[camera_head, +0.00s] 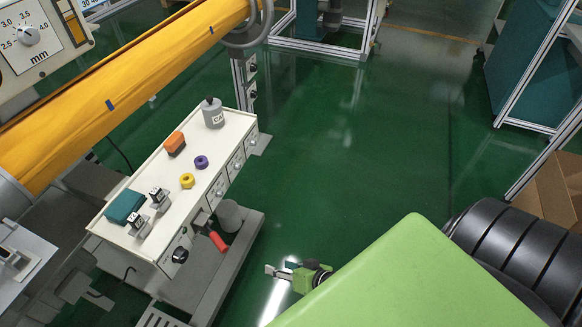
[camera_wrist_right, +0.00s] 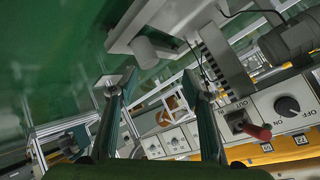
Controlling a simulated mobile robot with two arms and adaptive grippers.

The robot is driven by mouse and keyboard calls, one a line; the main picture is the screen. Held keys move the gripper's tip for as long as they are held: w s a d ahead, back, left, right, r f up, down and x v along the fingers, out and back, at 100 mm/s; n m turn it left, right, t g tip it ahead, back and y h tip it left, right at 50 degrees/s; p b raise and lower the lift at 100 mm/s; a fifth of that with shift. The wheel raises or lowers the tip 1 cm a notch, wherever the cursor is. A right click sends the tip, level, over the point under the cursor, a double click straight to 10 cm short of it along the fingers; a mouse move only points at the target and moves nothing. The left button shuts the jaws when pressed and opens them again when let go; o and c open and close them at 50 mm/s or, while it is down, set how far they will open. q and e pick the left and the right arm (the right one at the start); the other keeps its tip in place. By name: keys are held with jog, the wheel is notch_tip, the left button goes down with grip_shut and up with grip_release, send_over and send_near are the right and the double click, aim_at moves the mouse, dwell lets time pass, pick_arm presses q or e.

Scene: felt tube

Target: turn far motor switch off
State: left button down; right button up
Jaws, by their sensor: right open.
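A black rotary switch (camera_head: 180,254) sits on the front panel of the white cabinet, near its close end. In the right wrist view the black knob (camera_wrist_right: 288,106) is at the right, between the words OFF and ON; I cannot tell its setting. Beside it is a red-handled lever (camera_wrist_right: 258,131), which also shows in the head view (camera_head: 217,241). I cannot tell which control is the far motor switch. My right gripper (camera_head: 281,268) is open and empty, right of the cabinet and apart from it. Its two spread fingers (camera_wrist_right: 155,84) show in the wrist view. My left gripper is out of view.
The white cabinet top (camera_head: 186,208) holds a grey weight (camera_head: 213,114), an orange block (camera_head: 175,143), purple (camera_head: 201,162) and yellow rings (camera_head: 187,181), and a teal block (camera_head: 124,206). A yellow tube (camera_head: 110,90) runs above. Green floor (camera_head: 340,150) is free to the right.

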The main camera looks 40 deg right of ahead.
jog(key=shift+s+d+f+n+g+h+p, duration=0.15)
jog(key=shift+s+d+f+g+p, duration=0.1)
jog(key=shift+s+f+p, duration=0.2)
jog(key=shift+s+d+f+n+g+h+p, duration=0.1)
jog(key=shift+s+d+f+n+g+p, duration=0.1)
jog(key=shift+s+d+p, duration=0.25)
jog(key=shift+s+d+f+n+g+h+p, duration=0.15)
jog(key=shift+s+f+p, duration=0.2)
jog(key=shift+s, duration=0.25)
